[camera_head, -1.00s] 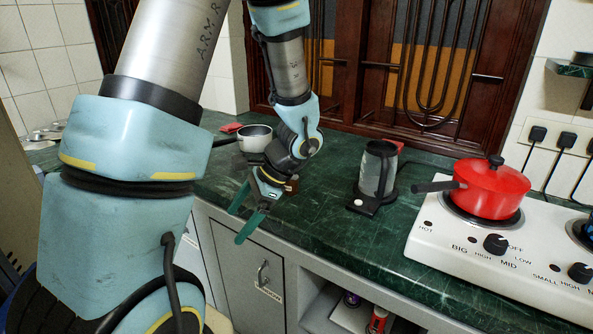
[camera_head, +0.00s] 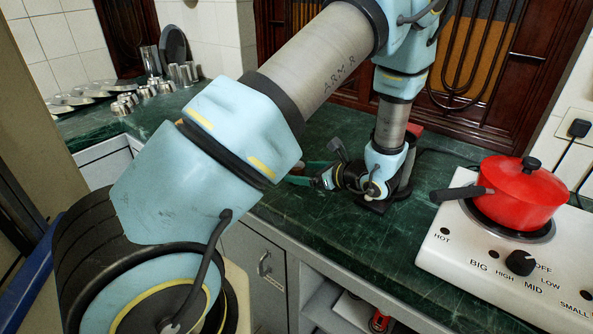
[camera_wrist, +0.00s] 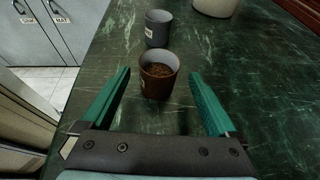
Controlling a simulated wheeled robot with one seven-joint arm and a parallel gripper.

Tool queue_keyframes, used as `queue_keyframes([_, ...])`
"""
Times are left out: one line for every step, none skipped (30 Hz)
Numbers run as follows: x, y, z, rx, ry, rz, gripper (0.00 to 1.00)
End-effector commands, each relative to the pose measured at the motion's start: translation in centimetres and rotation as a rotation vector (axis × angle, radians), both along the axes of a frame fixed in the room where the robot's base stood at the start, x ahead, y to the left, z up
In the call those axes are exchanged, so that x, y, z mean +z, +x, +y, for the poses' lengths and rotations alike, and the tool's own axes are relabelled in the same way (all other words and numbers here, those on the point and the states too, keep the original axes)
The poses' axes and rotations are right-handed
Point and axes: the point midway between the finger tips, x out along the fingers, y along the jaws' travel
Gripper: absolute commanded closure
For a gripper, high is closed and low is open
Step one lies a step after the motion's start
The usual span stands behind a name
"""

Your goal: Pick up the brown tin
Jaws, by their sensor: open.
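The brown tin (camera_wrist: 157,82) stands upright on the green counter in the wrist view, with brown grains inside and a pale label on its left side. My gripper (camera_wrist: 160,85) is open, with its green fingers on either side of the tin's near part and gaps on both sides. In the head view my gripper (camera_head: 305,175) is low over the counter, pointing left. The tin cannot be made out there; my arm covers that area.
A grey tin (camera_wrist: 158,28) stands just behind the brown one, and a pale pot (camera_wrist: 214,6) is farther back. A red pot (camera_head: 515,192) sits on the white stove (camera_head: 480,250) at the right. Metal cups and lids (camera_head: 140,98) stand at the back left.

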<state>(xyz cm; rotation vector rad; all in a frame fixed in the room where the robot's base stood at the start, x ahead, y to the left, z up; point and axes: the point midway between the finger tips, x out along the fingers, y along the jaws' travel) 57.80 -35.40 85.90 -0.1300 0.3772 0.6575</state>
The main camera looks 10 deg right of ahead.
Motion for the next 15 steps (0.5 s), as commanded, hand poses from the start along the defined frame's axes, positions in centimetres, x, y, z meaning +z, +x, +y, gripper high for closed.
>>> queue_keyframes([0.0, 0.3, 0.4, 0.002, 0.002, 0.001, 0.06])
queue_keyframes([-0.1, 0.6, 0.6, 0.003, 0.002, 0.002, 0.06])
queue_keyframes([-0.2, 0.9, 0.9, 0.004, 0.002, 0.002, 0.06])
queue_keyframes([-0.3, 1.2, 1.3, 0.004, 0.002, 0.003, 0.06])
queue_keyframes([-0.5, 1.6, 1.6, 0.005, 0.002, 0.003, 0.06])
queue_keyframes([-0.7, 2.0, 1.9, 0.006, 0.001, 0.002, 0.06])
queue_keyframes([-0.9, 2.3, 2.2, 0.004, 0.002, 0.003, 0.06])
queue_keyframes([-1.2, 2.7, 2.4, 0.005, 0.001, 0.002, 0.06])
queue_keyframes([-1.4, 3.0, 2.6, 0.004, 0.001, 0.002, 0.06])
queue_keyframes([-1.5, 3.2, 2.8, 0.003, 0.0, 0.001, 0.06])
queue_keyframes([-1.7, 3.4, 2.9, 0.003, 0.0, 0.001, 0.06])
queue_keyframes([-1.8, 3.5, 3.0, 0.003, 0.0, 0.001, 0.06])
queue_keyframes([-1.8, 3.6, 3.1, 0.003, -0.001, 0.0, 0.06])
queue_keyframes([-1.9, 3.7, 3.1, 0.002, -0.002, 0.0, 0.06])
queue_keyframes([-1.9, 3.7, 3.1, 0.002, -0.002, 0.0, 0.06])
